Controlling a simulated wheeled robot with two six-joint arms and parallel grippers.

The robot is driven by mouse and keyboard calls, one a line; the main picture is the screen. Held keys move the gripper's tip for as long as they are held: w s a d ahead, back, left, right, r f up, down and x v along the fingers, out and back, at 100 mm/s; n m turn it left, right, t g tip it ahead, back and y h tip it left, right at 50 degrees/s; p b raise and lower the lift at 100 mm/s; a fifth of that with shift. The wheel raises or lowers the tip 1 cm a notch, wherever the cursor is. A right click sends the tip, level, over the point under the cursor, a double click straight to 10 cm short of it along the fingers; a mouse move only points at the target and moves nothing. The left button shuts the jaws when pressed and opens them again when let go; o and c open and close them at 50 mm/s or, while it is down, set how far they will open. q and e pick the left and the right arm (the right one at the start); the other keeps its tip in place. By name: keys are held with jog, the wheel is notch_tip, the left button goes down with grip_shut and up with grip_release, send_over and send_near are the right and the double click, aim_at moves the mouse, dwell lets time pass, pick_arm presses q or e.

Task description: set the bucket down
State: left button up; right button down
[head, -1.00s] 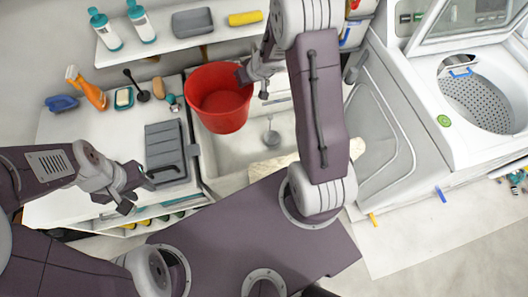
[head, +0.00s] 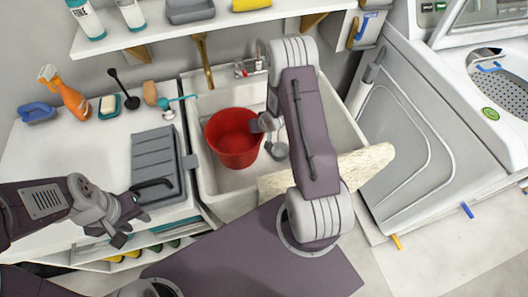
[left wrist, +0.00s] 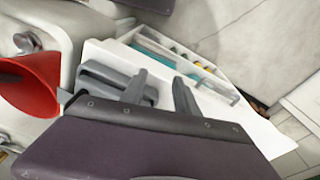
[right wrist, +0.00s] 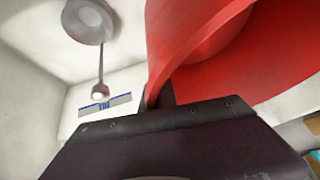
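The red bucket (head: 232,150) is upright, inside or just over the white sink basin (head: 222,188). I cannot tell whether its base touches the sink floor. My right gripper (head: 263,123) is at the bucket's right rim. In the right wrist view the bucket wall (right wrist: 215,50) runs down to the right gripper (right wrist: 160,95), which looks shut on it; one finger is hidden behind the wall. My left gripper (head: 132,222) is open and empty in front of the counter. Its two parted fingers show in the left wrist view (left wrist: 160,88), with the bucket (left wrist: 28,85) at the left.
A pale cloth-like piece (head: 345,168) lies across the sink's front right. The drain strainer (head: 279,151) is right of the bucket. A faucet (head: 248,66) is behind. The left counter holds a grey case (head: 155,160) and an orange spray bottle (head: 68,97). A shelf (head: 185,32) hangs above.

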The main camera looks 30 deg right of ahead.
aim_at(257, 138)
jog(key=f, duration=0.3)
jog(key=shift+w+a+f, duration=0.1)
jog(key=shift+w+f, duration=0.1)
jog(key=shift+f, duration=0.1)
jog(key=shift+w+f, duration=0.1)
pick_arm(q)
jog(key=shift+w+a+f+b, duration=0.1)
jog(key=shift+w+f+b, duration=0.1)
jog(key=shift+f+b, duration=0.75)
jog(key=shift+w+f+p, duration=0.1)
jog(key=shift+f+p, duration=0.1)
jog(key=shift+p, duration=0.1)
pick_arm(e)
notch_tip(257, 138, down, 4)
jog(key=shift+r, duration=0.15)
pick_arm(q)
jog(key=shift+f, duration=0.1)
pick_arm(e)
jog(key=c, duration=1.6)
grip_release()
